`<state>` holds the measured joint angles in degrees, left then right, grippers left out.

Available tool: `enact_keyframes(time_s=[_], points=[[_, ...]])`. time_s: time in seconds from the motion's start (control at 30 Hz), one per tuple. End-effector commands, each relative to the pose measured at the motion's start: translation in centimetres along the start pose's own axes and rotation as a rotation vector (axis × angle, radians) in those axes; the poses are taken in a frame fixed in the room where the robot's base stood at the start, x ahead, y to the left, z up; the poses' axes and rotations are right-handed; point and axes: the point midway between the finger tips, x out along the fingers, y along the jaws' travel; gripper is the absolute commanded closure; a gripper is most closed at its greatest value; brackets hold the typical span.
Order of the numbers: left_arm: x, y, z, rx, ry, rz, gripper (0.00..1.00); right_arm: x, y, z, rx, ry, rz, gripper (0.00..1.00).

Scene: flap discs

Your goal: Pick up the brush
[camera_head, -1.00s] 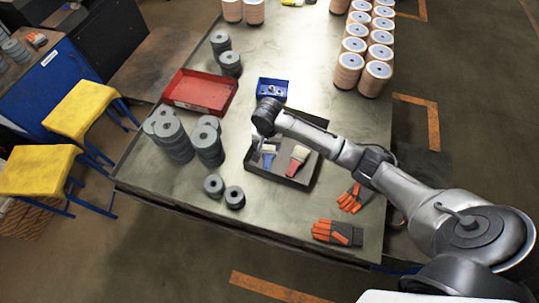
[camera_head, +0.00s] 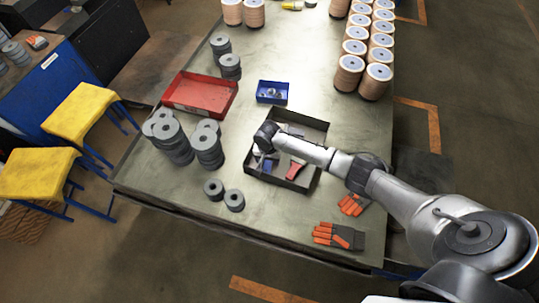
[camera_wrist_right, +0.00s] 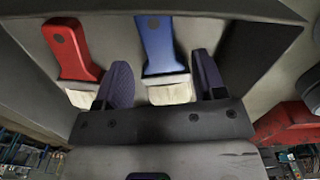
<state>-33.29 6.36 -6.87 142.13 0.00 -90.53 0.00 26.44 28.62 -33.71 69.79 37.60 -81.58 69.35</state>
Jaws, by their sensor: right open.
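A blue-handled brush (camera_head: 267,165) with pale bristles lies in the black tray (camera_head: 317,172), partly hidden by my right arm in the head view. A red-handled brush (camera_head: 296,169) lies to its right. In the right wrist view, the blue brush (camera_wrist_right: 157,45) shows between the two fingers of my right gripper (camera_wrist_right: 161,66), which is open and empty. The red brush (camera_wrist_right: 72,50) is left of the fingers there. My right gripper hangs over the left part of the tray; whether the fingers touch anything cannot be told. My left gripper is out of view.
Stacks of grey discs (camera_head: 207,148) stand left of the tray, with a red tray (camera_head: 200,93) behind them. A small blue bin (camera_head: 272,91) stands beyond the tray. Orange-and-grey gloves (camera_head: 338,235) lie at the near right. Several spools (camera_head: 377,78) stand at the back right.

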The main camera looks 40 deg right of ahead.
Motion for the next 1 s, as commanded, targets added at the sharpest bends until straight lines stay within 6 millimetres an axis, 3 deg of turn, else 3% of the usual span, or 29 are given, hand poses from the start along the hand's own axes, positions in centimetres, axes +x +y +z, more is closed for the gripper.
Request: enact_keyframes(time_s=[0.2,0.53,1.0], points=[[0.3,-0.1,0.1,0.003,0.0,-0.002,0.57,2.3,-0.1,0.0,0.0,0.0,-0.001,0.36],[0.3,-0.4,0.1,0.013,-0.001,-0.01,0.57,2.6,-0.1,0.0,-0.001,0.0,-0.001,0.36],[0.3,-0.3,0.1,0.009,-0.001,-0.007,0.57,2.6,0.0,0.0,0.0,0.0,-0.001,0.81]])
